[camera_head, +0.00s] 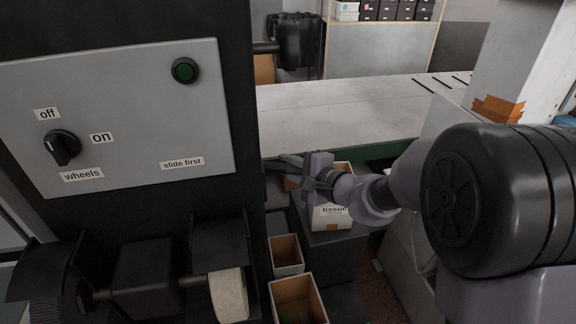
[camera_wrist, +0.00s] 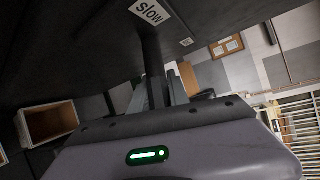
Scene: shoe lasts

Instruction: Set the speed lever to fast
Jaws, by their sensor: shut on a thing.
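The speed lever (camera_wrist: 150,47) is a dark bar sticking out of the black machine side, just below a white "slow" label (camera_wrist: 151,11) in the wrist view. My gripper (camera_wrist: 160,88) is shut on the lever's outer end. In the head view my gripper (camera_head: 287,163) reaches in from the right to the right side of the black machine (camera_head: 256,215). The lever itself is hard to make out there. No "fast" label shows in either view.
A tissue box (camera_head: 331,215) stands just below my gripper. Open wooden boxes (camera_head: 287,253) sit lower down. A pale bench (camera_head: 350,105) lies behind.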

